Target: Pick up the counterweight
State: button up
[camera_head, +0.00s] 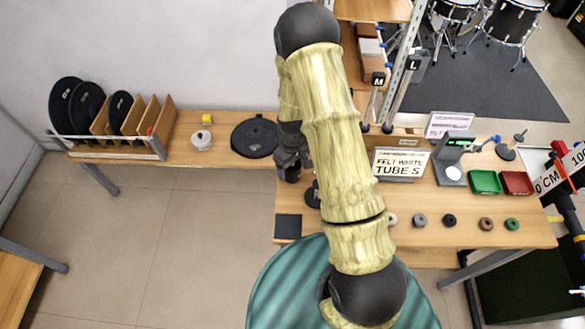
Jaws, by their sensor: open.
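No object is clearly recognisable as the counterweight. A small dark round piece (312,194) stands on the wooden table, partly hidden by my arm, and may be it. My gripper (291,174) is open, pointing down over the table's left part, just left of and close to this piece. Its fingertips are small and dark here, so I cannot tell whether they touch anything. My arm crosses the middle of the view and hides part of the table.
A black square pad (288,227) lies at the table's front left. Several small rings, including a green one (511,224), line the front. A sign (401,163), scale (452,172), green tray (485,182) and red tray (516,183) stand behind. A black disc (255,137) lies left.

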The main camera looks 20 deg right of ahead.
jog(key=shift+f, duration=0.3)
jog(key=shift+r, duration=0.1)
grip_shut()
dwell(0.4)
